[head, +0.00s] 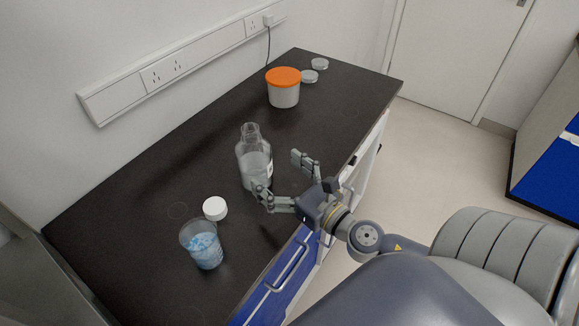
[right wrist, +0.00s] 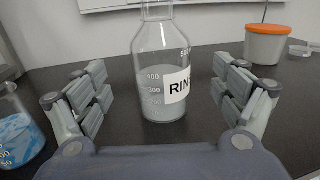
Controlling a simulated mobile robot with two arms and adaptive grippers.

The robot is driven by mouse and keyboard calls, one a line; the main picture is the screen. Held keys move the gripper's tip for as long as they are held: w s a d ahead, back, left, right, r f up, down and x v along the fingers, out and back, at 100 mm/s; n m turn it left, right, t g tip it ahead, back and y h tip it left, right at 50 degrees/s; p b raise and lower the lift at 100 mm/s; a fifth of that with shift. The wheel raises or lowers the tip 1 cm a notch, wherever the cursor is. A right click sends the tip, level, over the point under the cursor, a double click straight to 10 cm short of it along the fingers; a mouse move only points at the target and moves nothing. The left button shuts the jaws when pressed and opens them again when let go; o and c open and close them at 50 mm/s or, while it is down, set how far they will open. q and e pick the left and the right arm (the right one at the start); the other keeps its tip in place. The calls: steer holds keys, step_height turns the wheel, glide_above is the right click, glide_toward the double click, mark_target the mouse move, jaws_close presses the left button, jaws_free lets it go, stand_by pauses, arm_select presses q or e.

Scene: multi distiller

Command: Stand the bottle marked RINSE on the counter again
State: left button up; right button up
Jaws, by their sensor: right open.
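The clear glass bottle (head: 254,160) stands upright on the black counter (head: 188,176). In the right wrist view the bottle (right wrist: 160,70) shows a white label with the letters "RIN", the rest turned out of sight, and liquid inside. My right gripper (head: 279,174) is open, its fingers pointing at the bottle from the counter's front side. In the right wrist view the bottle is centred beyond and between the open fingers (right wrist: 162,95), with nothing held. One finger overlaps the bottle's lower edge in the head view; I cannot tell if it touches. My left gripper is not in view.
A white cap (head: 215,208) and a beaker with blue contents (head: 203,246) stand left of the bottle. A white tub with an orange lid (head: 283,88) and two small lidded dishes (head: 309,76) stand farther back. The wall is behind the counter.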

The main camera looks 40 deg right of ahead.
steer(key=shift+s+d+f+b, duration=0.15)
steer(key=shift+s+b, duration=0.35)
steer(key=shift+s, duration=0.65)
steer(key=shift+s+d+r+b, duration=0.1)
steer(key=shift+s+r+b, duration=0.15)
steer(key=shift+s, duration=0.45)
